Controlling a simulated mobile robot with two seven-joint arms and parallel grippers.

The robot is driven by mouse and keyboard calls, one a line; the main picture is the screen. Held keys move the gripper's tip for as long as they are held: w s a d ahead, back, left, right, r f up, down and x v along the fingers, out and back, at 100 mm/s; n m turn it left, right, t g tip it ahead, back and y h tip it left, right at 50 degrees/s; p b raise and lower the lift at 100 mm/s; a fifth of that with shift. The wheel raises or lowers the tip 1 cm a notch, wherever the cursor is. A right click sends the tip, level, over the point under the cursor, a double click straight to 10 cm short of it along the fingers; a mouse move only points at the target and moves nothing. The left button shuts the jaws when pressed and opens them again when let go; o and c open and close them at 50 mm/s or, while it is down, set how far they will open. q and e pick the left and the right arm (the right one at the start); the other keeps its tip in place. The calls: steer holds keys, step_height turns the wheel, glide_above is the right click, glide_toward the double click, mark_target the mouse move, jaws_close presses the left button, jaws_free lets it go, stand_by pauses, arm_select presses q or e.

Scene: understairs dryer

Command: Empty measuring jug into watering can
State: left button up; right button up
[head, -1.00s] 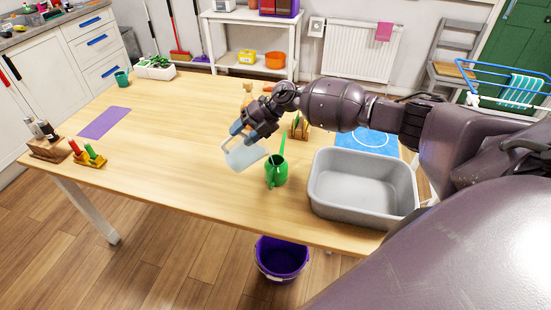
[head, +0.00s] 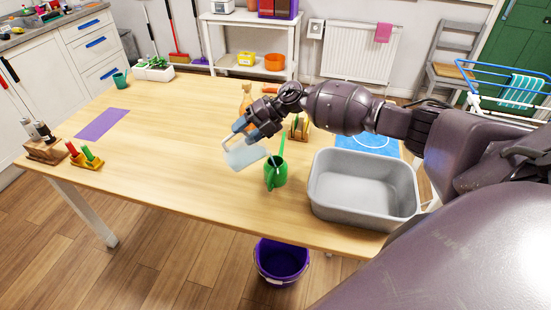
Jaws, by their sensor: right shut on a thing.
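The clear, pale measuring jug (head: 244,157) is tilted over the table, its mouth side toward the green watering can. My right gripper (head: 243,131) is shut on the jug, at its handle side. The green watering can (head: 275,175) stands upright on the table, just right of the jug, with its thin spout pointing up. A small pale streak shows between the jug's lip and the can's top; I cannot tell clearly whether it is water. The level inside the can is hidden. My left gripper is not in view.
A grey basin (head: 362,208) stands right of the can. An orange-brown bottle (head: 246,97) and a wooden rack (head: 299,128) stand behind the gripper. A purple mat (head: 102,124) lies at the left. A purple bucket (head: 281,266) is on the floor. The table's left middle is clear.

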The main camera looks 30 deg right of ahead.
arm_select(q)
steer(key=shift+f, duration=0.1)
arm_select(e)
steer(key=shift+r, duration=0.1)
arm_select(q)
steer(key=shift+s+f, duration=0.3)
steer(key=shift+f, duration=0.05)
arm_select(e)
steer(key=shift+d, duration=0.2)
arm_select(q)
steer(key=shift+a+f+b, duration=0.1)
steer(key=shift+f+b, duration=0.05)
steer(key=shift+b, duration=0.15)
arm_select(e)
steer(key=shift+s, duration=0.1)
arm_select(q)
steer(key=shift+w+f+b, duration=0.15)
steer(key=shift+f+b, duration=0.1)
steer(key=shift+b, duration=0.05)
arm_select(e)
steer(key=shift+d+r+y, duration=0.2)
steer(key=shift+d+y, duration=0.05)
steer(key=shift+y, duration=0.25)
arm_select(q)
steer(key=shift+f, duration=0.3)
arm_select(e)
steer(key=shift+s+d+t, duration=0.1)
steer(key=shift+t, duration=0.2)
